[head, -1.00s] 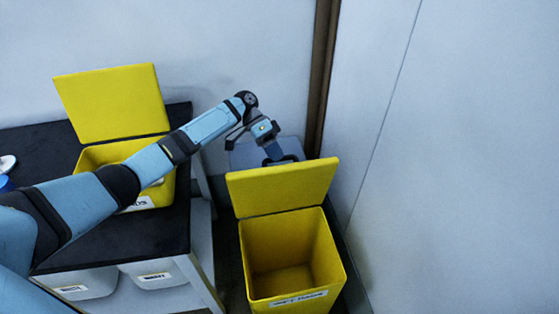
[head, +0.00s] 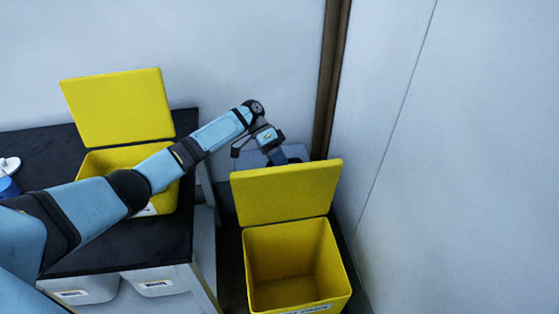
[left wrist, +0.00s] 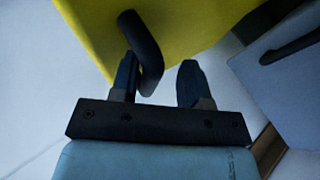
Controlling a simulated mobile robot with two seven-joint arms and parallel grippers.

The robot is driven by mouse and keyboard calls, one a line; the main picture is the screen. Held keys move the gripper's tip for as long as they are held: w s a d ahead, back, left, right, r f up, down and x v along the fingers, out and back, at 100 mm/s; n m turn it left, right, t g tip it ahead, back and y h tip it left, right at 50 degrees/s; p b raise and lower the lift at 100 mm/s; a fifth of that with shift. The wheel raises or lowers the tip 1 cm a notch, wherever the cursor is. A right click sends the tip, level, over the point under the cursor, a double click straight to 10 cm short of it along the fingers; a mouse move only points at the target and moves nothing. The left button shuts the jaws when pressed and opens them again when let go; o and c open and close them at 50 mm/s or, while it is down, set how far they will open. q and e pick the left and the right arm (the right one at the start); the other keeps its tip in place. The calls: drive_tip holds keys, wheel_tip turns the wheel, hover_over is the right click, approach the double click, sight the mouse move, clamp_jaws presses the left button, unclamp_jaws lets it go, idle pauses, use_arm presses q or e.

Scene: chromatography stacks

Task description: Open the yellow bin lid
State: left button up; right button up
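The yellow bin (head: 300,270) stands on the floor, empty as far as I see inside. Its yellow lid (head: 287,195) is raised up at the back edge, so the bin is open. My left gripper (head: 280,159) is behind the top of the lid, partly hidden by it. In the left wrist view the two fingers (left wrist: 158,85) are apart. A black curved handle (left wrist: 142,50) on the yellow lid (left wrist: 190,25) reaches between them, close to the left finger, with a clear gap to the right one. My right gripper is not in view.
A second yellow bin (head: 110,160) with its lid (head: 117,108) up stands on the black-topped bench (head: 130,243) at left. Drawers or bins sit under the bench. Walls close in behind and to the right. A grey box-like thing (head: 294,152) is behind the lid.

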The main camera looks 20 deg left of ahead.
use_arm(q)
drive_tip(key=v, duration=1.4)
drive_tip(key=shift+d, duration=0.1)
